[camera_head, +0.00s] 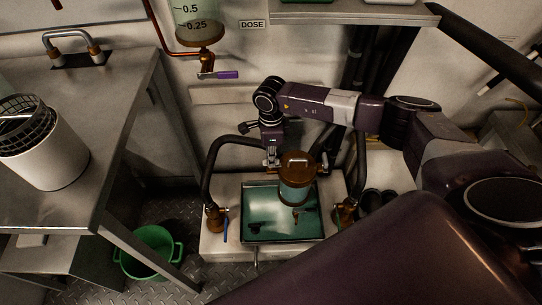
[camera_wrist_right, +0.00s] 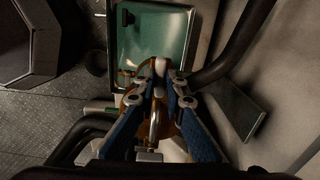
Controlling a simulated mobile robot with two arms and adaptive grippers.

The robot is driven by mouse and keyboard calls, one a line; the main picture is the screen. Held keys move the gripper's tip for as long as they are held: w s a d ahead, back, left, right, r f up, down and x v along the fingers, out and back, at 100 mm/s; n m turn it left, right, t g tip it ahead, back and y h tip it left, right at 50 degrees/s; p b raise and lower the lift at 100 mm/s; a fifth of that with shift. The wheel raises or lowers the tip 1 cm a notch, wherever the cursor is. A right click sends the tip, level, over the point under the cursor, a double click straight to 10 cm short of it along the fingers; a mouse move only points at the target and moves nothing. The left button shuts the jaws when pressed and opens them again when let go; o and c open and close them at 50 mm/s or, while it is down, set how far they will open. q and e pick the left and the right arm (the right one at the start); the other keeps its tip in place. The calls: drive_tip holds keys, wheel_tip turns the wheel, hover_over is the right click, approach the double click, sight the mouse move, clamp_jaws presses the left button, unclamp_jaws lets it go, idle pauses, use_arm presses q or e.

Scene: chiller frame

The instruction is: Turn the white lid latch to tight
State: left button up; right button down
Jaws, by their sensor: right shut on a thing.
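The canister (camera_head: 295,190) with a brown round lid (camera_head: 298,160) stands over a green-lined tray (camera_head: 258,232). My right gripper (camera_head: 271,163) reaches down at the left edge of the lid. In the right wrist view my right gripper (camera_wrist_right: 160,78) has its two fingers close together, shut on a small pale piece, the white lid latch (camera_wrist_right: 160,66). The fingers cover most of the latch, so its angle and any tight mark cannot be read. The brown lid lies behind the fingers. My left gripper is not in view.
Black hoses with copper fittings (camera_head: 214,216) flank the tray. A steel bench (camera_head: 110,120) with a white bin (camera_head: 45,155) is at left, a green bucket (camera_head: 148,252) below it. A dosing vessel (camera_head: 197,25) with a purple-handled valve (camera_head: 226,75) hangs on the back wall.

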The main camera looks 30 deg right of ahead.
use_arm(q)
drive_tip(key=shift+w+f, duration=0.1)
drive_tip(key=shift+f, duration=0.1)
use_arm(e)
drive_tip(key=shift+m, duration=0.4)
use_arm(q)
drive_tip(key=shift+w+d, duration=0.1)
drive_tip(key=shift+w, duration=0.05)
use_arm(e)
drive_tip(key=c, duration=2)
unclamp_jaws()
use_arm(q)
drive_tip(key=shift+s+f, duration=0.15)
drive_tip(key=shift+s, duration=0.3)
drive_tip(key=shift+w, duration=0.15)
use_arm(e)
wheel_tip(320, 180, up, 12)
drive_tip(key=shift+r, duration=0.1)
